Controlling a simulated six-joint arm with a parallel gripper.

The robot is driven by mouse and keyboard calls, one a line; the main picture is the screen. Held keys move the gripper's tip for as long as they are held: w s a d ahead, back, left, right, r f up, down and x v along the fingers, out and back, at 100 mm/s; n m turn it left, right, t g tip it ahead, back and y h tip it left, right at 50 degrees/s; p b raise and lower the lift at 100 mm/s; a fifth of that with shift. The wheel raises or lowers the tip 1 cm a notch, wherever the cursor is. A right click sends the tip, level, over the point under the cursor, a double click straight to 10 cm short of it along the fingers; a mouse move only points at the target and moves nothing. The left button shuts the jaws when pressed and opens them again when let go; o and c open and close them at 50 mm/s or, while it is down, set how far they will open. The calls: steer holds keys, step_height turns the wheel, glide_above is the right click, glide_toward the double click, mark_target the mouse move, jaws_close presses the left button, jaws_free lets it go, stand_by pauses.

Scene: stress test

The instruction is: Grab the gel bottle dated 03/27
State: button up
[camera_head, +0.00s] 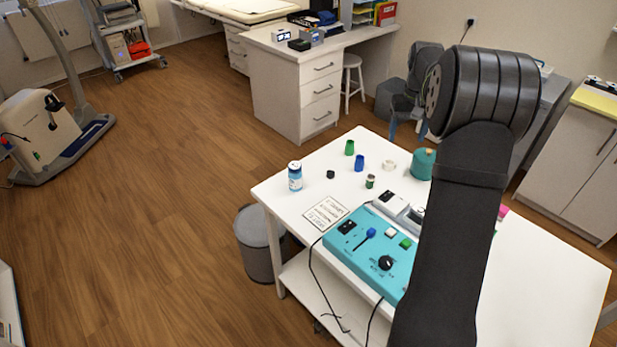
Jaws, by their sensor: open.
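A small white and blue bottle (295,177) stands upright near the far left corner of the white table (325,168). It looks like the gel bottle, but the print on its label is too small to read, so I cannot tell its date. My gripper (407,132) shows partly beyond the table items, left of my dark arm, with its fingers apart and pointing down. It appears empty and is well to the right of the bottle, not touching it. My arm hides part of the table's right side.
A teal control box (372,252) with cables lies on the table, beside a printed card (325,212). Small green and blue cups (359,163), a black cap (330,174), a small jar (370,181) and a teal container (423,164) stand nearby. A grey bin (254,243) is below the table's left edge.

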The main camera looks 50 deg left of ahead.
steer(key=s+a+n, duration=0.5)
steer(key=s+a, duration=0.6)
steer(key=a, duration=0.4)
steer(key=n, duration=0.3)
glide_above(295, 176)
steer(key=w+a, duration=0.1)
steer(key=w, duration=0.1)
step_height(295, 176, down, 2)
steer(key=f, duration=1.7)
steer(key=shift+s+a, duration=0.25)
steer(key=shift+s, duration=0.05)
steer(key=c, duration=1.1)
